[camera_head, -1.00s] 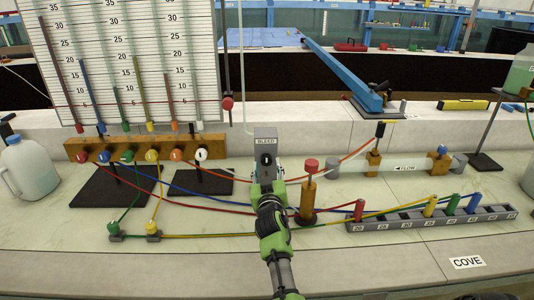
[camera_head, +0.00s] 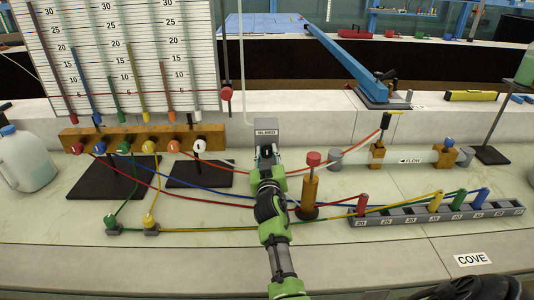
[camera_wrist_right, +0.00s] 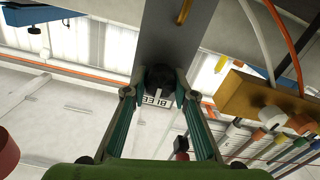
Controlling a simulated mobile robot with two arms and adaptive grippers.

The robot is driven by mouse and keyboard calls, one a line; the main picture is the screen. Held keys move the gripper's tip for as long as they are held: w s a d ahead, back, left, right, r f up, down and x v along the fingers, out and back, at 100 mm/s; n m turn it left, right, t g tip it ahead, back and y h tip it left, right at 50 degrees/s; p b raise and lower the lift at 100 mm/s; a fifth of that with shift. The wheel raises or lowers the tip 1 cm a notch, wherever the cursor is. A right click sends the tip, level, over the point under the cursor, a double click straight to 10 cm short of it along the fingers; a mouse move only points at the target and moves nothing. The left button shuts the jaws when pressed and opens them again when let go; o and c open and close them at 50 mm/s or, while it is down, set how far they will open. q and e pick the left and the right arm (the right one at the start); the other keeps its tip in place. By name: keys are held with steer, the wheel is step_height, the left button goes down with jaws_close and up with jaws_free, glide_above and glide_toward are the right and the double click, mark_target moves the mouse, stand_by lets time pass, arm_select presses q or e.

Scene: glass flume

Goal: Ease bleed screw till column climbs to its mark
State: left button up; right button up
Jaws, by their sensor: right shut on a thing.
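The grey block labelled BLEED (camera_head: 266,128) stands at the back of the bench. My right gripper (camera_head: 266,158) is at its front face, shut on the dark bleed screw; the fingers hide most of the screw in the head view. The wrist view shows the dark round screw (camera_wrist_right: 162,78) between the two fingertips, close to the BLEED label (camera_wrist_right: 153,99). Several coloured columns, such as the yellow one (camera_head: 135,85), stand at different heights before a ruled board (camera_head: 92,30). A red line crosses the board low down, near a red knob (camera_head: 226,94).
A wooden post with a red cap (camera_head: 310,190) stands close right of my right arm. Coloured hoses run across the bench around it. A numbered grey rack (camera_head: 410,218) lies to the right. A jug (camera_head: 25,160) stands at far left. The front bench edge is mostly clear.

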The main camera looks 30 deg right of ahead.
mark_target(267, 148)
steer(key=n, duration=0.3)
steer(key=shift+n+b, duration=0.4)
steer(key=o, duration=1.1)
steer(key=shift+f, duration=0.1)
step_height(267, 148, up, 10)
